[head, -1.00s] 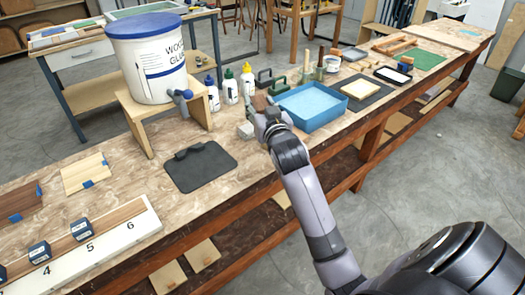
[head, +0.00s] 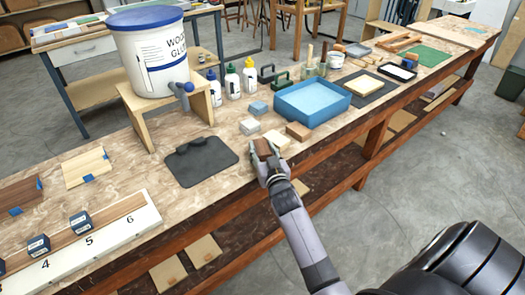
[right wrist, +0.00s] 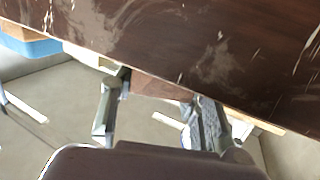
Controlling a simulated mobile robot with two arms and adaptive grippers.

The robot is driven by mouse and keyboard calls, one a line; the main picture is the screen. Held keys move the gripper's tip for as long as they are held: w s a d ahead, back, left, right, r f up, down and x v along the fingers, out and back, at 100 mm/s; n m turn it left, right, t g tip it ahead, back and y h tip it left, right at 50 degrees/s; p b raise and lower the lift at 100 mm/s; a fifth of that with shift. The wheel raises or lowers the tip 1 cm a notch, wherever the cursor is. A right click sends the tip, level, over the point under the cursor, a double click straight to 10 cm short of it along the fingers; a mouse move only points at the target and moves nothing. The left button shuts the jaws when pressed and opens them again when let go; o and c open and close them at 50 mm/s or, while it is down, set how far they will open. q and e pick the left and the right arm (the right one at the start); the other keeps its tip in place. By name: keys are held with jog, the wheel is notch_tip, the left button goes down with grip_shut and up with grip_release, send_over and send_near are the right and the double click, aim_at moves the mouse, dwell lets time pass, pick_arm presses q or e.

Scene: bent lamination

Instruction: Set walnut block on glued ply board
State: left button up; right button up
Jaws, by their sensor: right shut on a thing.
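My right gripper (head: 266,155) is shut on a brown walnut block (head: 263,147) near the front edge of the workbench. In the right wrist view a reddish-brown block (right wrist: 158,91) shows between the two fingers (right wrist: 155,112); its top is partly hidden by a dark brown smeared surface. A pale ply board (head: 86,167) with blue tape lies flat at the left, away from the gripper. Another pale board (head: 362,88) lies on a dark mat behind the blue tray. I cannot tell which board bears glue. My left gripper is not in view.
A blue tray (head: 312,104), a tan block (head: 298,131), a pale block (head: 275,140) and a grey-white block (head: 250,126) are near the gripper. A black mat (head: 200,163) lies left. A glue bucket (head: 148,70) stands on a wooden stand. A numbered white strip (head: 125,222) lies front left.

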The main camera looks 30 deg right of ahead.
jog(key=shift+f, duration=0.15)
jog(key=o, duration=0.9)
